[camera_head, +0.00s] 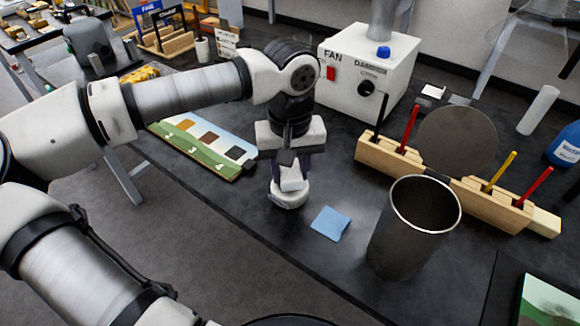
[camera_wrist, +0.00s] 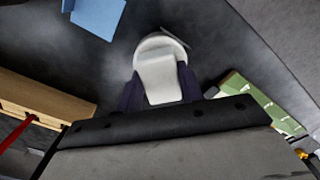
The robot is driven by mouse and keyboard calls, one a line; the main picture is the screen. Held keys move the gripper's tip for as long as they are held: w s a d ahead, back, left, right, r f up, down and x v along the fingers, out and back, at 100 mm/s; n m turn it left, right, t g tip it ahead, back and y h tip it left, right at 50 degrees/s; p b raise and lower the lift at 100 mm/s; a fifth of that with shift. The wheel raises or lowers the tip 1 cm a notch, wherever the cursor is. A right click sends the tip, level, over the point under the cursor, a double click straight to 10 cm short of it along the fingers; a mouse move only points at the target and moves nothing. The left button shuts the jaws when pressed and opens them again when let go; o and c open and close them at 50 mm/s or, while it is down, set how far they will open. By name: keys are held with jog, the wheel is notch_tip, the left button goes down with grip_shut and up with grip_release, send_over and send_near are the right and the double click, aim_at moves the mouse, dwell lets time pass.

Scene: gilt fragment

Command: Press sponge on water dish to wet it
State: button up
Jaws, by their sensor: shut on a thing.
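My gripper (camera_head: 290,166) points down over the black worktop, with its dark fingers on either side of a pale, block-shaped sponge (camera_head: 292,180). The sponge also shows between the fingers in the wrist view (camera_wrist: 160,76). A small round white water dish (camera_head: 289,199) is directly below it, and its rim (camera_wrist: 158,42) shows around the sponge's far end in the wrist view. The sponge's lower end overlaps the dish in both views. I cannot tell how firmly it touches, and the water is hidden.
A blue cloth (camera_head: 330,223) lies right of the dish. A tall metal cup (camera_head: 397,247) stands farther right. A wooden tool rack (camera_head: 383,158) and a white fan box (camera_head: 352,84) stand behind. A painted colour board (camera_head: 197,145) lies left.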

jog(key=shift+r+p, duration=2.2)
jog(key=shift+r, duration=1.3)
